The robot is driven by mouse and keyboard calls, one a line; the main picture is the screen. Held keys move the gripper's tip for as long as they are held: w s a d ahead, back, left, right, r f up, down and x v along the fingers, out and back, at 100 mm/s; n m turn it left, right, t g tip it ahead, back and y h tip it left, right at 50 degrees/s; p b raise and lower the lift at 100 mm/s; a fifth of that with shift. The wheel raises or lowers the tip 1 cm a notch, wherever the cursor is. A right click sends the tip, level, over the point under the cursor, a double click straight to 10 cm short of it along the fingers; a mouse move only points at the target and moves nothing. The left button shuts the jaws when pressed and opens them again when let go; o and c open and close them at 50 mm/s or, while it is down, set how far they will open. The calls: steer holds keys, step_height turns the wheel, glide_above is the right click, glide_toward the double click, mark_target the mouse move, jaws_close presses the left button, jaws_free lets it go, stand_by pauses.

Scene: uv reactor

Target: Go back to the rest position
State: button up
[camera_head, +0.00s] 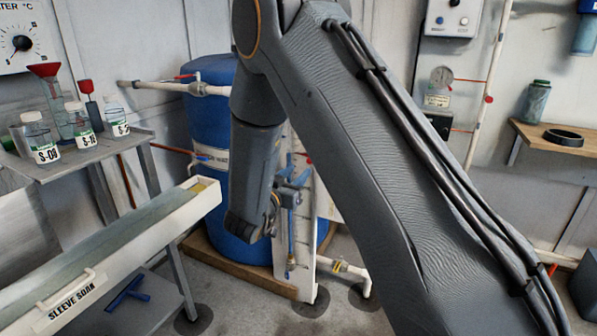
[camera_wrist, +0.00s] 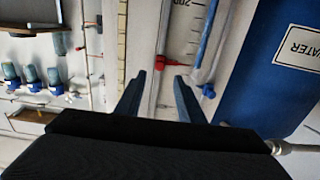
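My gripper (camera_wrist: 160,78) shows in the wrist view with two dark blue-grey fingers apart and nothing visible held between them. It faces a white upright panel (camera_wrist: 190,15) with scale marks, a red clip and a blue tube. In the head view my arm reaches across the picture and bends down at the left. My gripper (camera_head: 298,178) is partly hidden there, in front of the same white panel (camera_head: 305,240) and beside the blue water barrel (camera_head: 205,110). Whether the fingers touch the panel cannot be told.
A shelf (camera_head: 85,157) with labelled bottles stands at the left, above a white "SLEEVE SOAK" trough (camera_head: 130,240). A wall shelf (camera_head: 560,142) at the right holds a jar and a black ring. Pipes and a gauge (camera_head: 441,76) line the wall. Some floor is clear below.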

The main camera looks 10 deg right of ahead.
steer(key=s+a+r+n+g+y, duration=0.2)
steer(key=a+n+y, duration=0.2)
steer(key=a+y, duration=0.45)
steer(key=s+a+n+g+y, duration=0.2)
steer(key=s+n+g+y, duration=0.45)
steer(key=s, duration=1.65)
steer(key=s+d+r+g+h+p, duration=0.1)
steer(key=s+d+g+h, duration=0.2)
steer(key=s, duration=0.5)
steer(key=s+d+g+h, duration=0.1)
steer(key=s+d+g, duration=0.25)
steer(key=s, duration=0.45)
steer(key=d+r+m+p, duration=0.3)
steer(key=d+r+p, duration=0.6)
steer(key=p, duration=0.7)
steer(key=shift+s, duration=0.1)
steer(key=shift+c, duration=0.5)
